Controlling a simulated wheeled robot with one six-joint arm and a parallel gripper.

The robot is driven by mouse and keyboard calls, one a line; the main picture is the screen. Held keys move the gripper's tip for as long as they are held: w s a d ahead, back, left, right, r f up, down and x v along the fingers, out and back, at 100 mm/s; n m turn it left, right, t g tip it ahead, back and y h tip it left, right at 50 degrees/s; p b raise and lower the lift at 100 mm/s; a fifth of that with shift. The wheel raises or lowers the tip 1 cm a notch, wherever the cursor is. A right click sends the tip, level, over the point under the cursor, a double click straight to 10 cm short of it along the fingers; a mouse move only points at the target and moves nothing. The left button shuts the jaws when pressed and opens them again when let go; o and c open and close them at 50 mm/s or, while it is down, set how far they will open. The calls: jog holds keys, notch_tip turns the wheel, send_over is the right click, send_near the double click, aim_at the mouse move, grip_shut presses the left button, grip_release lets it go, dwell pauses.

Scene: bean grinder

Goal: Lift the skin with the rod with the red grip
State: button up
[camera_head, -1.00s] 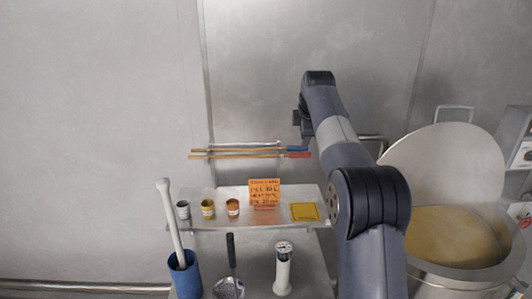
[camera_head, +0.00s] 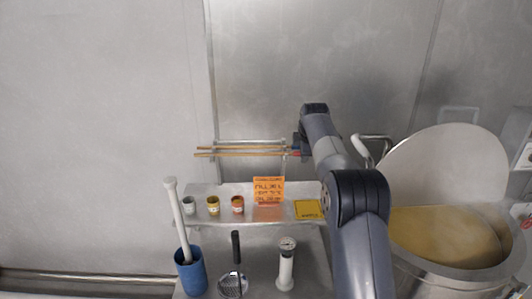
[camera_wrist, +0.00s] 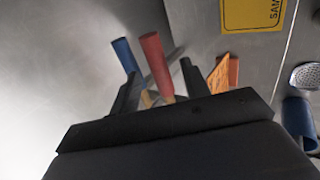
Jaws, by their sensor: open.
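The rod with the red grip (camera_head: 235,155) lies level on a wall rack, tip to the left. Its red grip shows in the wrist view (camera_wrist: 152,52), between my two fingers. The blue grip (camera_wrist: 124,54) of the other rod is just left of it, by my left finger. My gripper (camera_head: 297,148) is open at the rods' grip end; I cannot tell whether the fingers touch the red grip. The skin (camera_head: 445,232) appears as a yellowish surface in the round vat (camera_head: 440,273) at the right.
A shelf (camera_head: 225,218) below the rack holds small cups, an orange sign (camera_head: 268,190) and a yellow card (camera_head: 308,209). Below are a blue holder (camera_head: 190,272), a strainer (camera_head: 233,285) and a white cylinder (camera_head: 286,268). The vat's raised lid (camera_head: 440,170) stands behind it.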

jog(key=shift+c, duration=0.5)
grip_shut()
jog(key=shift+r, duration=0.2)
